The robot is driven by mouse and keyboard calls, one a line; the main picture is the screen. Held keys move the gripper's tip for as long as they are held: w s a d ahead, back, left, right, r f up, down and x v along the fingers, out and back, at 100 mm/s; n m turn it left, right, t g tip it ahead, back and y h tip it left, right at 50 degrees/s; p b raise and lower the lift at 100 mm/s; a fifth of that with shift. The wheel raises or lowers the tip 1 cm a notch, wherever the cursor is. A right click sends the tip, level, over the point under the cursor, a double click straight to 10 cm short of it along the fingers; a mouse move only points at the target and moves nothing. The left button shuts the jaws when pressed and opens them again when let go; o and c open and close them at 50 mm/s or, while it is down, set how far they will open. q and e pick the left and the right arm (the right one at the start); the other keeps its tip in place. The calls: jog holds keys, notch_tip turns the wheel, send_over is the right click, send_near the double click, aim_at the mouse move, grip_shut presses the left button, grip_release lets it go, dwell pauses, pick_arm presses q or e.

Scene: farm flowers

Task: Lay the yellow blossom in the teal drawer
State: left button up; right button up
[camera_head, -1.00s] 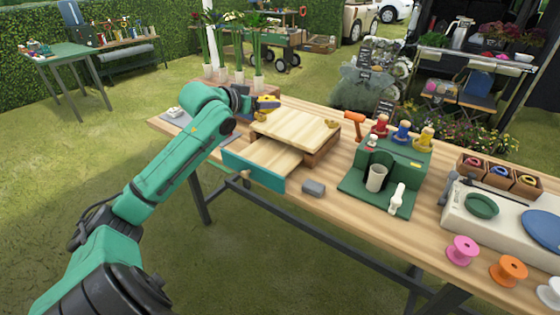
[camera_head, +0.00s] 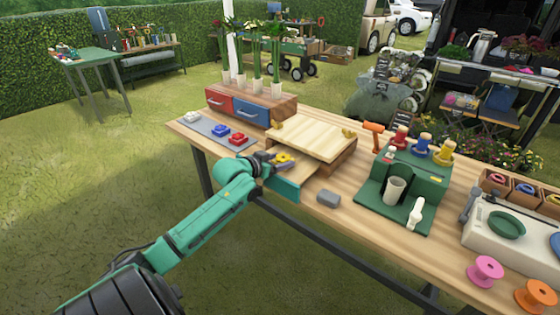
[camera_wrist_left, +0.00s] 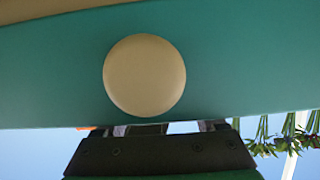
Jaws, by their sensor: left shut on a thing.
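The teal drawer (camera_head: 287,191) is pulled open at the front of a wooden box (camera_head: 316,138). My arm hides part of its front. My left gripper (camera_head: 277,160) is shut on the yellow blossom (camera_head: 285,158), over the left part of the open drawer. I cannot tell whether the blossom touches the drawer floor. In the left wrist view, the teal drawer front (camera_wrist_left: 245,65) with its round wooden knob (camera_wrist_left: 144,75) fills most of the picture; the fingertips and blossom are hidden. My right gripper is not in view.
A grey mat (camera_head: 200,128) with white, blue and red blossoms lies at the table's left end. Behind it stands a chest with red and blue drawers (camera_head: 252,111).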

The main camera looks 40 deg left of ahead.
pick_arm(q)
jog(key=o, duration=1.3)
jog(key=shift+f, duration=0.1)
jog(key=shift+r, duration=0.2)
jog(key=shift+s, duration=0.35)
jog(key=p+v, duration=0.1)
jog(key=v, duration=1)
jog(key=shift+s+r, duration=0.1)
jog(key=shift+s, duration=0.05)
